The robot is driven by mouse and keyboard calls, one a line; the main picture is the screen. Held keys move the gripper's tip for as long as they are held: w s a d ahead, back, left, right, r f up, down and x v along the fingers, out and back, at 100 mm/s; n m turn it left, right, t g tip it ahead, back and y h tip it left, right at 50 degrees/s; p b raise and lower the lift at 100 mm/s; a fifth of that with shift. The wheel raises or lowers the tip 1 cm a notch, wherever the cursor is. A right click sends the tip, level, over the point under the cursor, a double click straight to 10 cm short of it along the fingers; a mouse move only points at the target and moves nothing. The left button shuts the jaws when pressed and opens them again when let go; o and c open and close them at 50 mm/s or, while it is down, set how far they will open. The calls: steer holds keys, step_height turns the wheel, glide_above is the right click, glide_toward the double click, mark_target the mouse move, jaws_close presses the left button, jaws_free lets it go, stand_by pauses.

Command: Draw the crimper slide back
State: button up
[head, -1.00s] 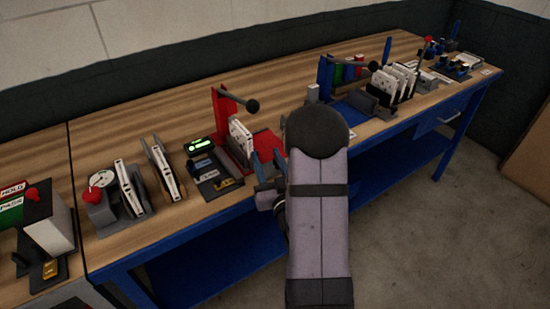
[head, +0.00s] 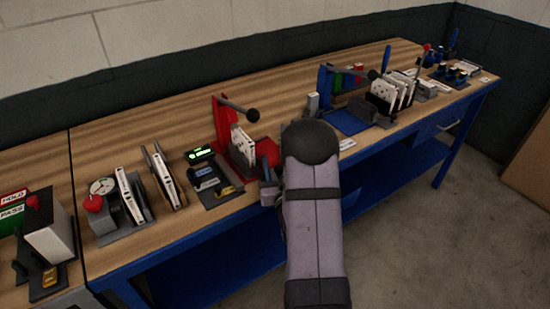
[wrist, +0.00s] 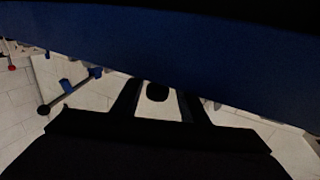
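The red crimper (head: 219,125) stands on the bench left of centre in the head view, with a dark ball-ended lever and a white filter (head: 243,144) at its front. My gripper (head: 268,176) is at the bench's front edge, low in front of the crimper, and is partly hidden by my arm. In the wrist view my gripper (wrist: 158,100) has its two fingers apart, with a small black knob (wrist: 157,92) showing between them and gaps on both sides. I cannot tell for sure whether that knob belongs to the slide. The slide itself is mostly hidden.
A blue press (head: 325,88) with a lever stands to the right, beside a rack of white filters (head: 385,92). A dark blue surface (wrist: 170,55) crosses the wrist view closely.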

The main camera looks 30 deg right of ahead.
steer(key=shift+w+d, duration=0.2)
steer(key=shift+w, duration=0.35)
jaws_close()
steer(key=shift+d+b, duration=0.55)
steer(key=shift+d, duration=1.2)
jaws_free()
